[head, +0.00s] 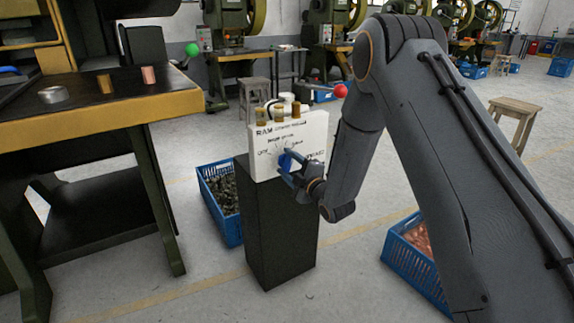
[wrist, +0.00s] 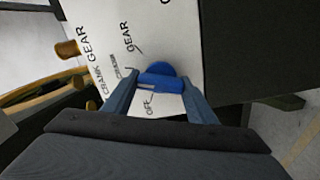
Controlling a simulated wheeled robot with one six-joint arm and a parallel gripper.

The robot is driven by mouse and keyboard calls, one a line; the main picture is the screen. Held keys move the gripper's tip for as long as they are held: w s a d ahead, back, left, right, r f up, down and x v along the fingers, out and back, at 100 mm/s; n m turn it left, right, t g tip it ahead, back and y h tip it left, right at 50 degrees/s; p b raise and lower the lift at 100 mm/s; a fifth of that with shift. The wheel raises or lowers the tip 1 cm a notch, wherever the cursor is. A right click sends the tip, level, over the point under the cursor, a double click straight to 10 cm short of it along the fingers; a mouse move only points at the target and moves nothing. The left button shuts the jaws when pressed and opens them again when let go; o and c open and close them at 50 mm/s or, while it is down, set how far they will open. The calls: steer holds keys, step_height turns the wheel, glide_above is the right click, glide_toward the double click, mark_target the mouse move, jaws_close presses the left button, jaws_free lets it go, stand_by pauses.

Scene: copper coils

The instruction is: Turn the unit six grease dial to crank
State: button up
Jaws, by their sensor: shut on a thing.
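A white panel (head: 312,132) stands on a black pedestal (head: 280,225) in the head view, with black lettering around a blue dial (head: 284,161). In the wrist view the blue dial (wrist: 160,78) sits on the white face near the printed words OFF, CRANK and GEAR. My gripper (head: 291,163) is at the dial, reaching in from the right. Its two fingers (wrist: 160,85) stand on either side of the dial's raised grip and are shut on it. The small print is blurred, and I cannot tell for certain which word the dial points to.
Brass-coloured fittings (head: 262,116) stand on top of the panel. A blue crate of dark parts (head: 222,192) is left of the pedestal, and another crate of copper pieces (head: 405,265) is at right. A yellow-edged workbench (head: 120,115) stands at left. Open floor lies in front.

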stand_by(0.3)
steer(key=o, duration=1.1)
steer(key=shift+a, duration=0.1)
steer(key=shift+c, duration=0.2)
steer(key=v, duration=0.8)
